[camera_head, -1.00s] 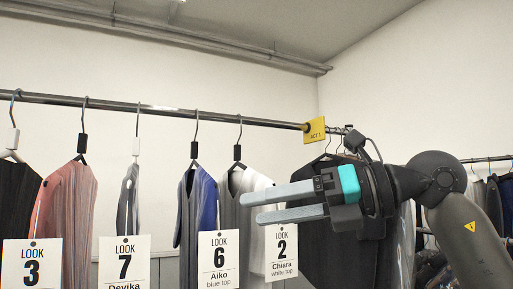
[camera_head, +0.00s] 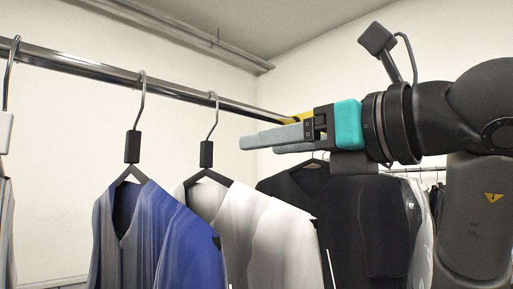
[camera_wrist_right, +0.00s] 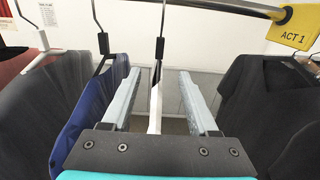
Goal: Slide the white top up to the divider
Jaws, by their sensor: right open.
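The white top (camera_head: 245,220) hangs on a dark hanger (camera_head: 206,155) from the rail, between a blue top (camera_head: 165,240) and a black garment (camera_head: 330,215). My right gripper (camera_head: 262,146) is open and empty, right of that hanger's hook in the head view. In the right wrist view the hanger (camera_wrist_right: 159,48) and the edge-on white top (camera_wrist_right: 155,105) line up between the open fingers (camera_wrist_right: 158,75), without visible contact. The yellow divider marked ACT 1 (camera_wrist_right: 295,27) is on the rail to the right; the gripper mostly hides it in the head view. My left gripper is out of view.
The metal rail (camera_head: 90,67) runs across above the clothes. The blue top (camera_wrist_right: 88,115) hangs close left of the fingers and the black garment (camera_wrist_right: 262,100) to their right. A gap shows between the white top and the black garment in the wrist view.

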